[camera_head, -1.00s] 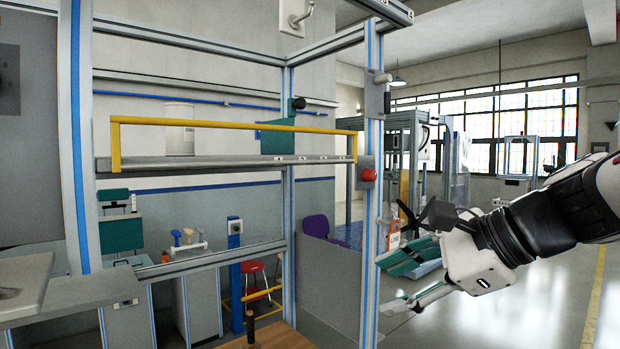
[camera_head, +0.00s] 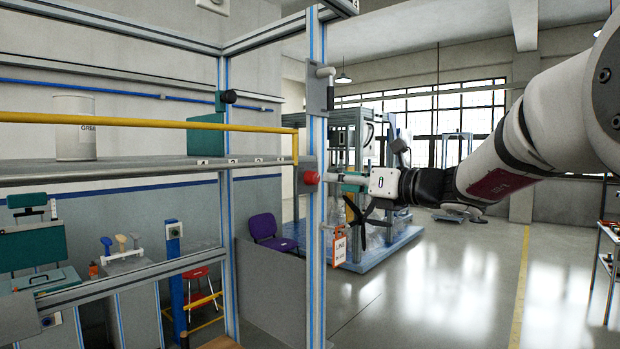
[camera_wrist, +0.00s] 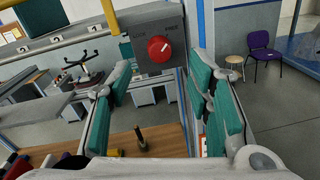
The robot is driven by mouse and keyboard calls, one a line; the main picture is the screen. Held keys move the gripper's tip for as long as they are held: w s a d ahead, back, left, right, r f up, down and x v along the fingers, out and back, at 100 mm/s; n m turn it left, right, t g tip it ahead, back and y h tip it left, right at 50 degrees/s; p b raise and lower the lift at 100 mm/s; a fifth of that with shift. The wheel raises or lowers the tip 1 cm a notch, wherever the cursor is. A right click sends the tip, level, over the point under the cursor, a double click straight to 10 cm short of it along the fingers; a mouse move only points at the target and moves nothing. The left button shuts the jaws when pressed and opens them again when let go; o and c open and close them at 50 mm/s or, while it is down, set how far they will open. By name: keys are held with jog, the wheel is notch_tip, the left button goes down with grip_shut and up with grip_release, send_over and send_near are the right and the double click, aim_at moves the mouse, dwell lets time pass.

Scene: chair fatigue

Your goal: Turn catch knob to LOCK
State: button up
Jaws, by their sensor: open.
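The catch knob is a round red knob (camera_wrist: 159,49) on a grey box (camera_wrist: 148,30) fixed to the frame post. In the wrist view it sits ahead of my gripper (camera_wrist: 170,85), between and beyond the teal-padded fingers. A pale line on the knob slants toward the upper right. Lettering shows on the box above it, too small to read surely. In the head view the red knob (camera_head: 311,178) is on the post, with my gripper (camera_head: 345,182) just right of it, pointing left. The fingers are spread and empty. I see no contact with the knob.
The blue-striped post (camera_head: 317,260) carries the box. A yellow bar (camera_head: 150,123) and shelf (camera_head: 120,172) run left from it. A lidded white canister (camera_head: 75,128) stands on the shelf. A tag (camera_head: 340,246) hangs by the post. The floor at right is open.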

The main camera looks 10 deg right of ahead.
aim_at(316, 178)
jog(key=shift+x, duration=3.2)
grip_shut()
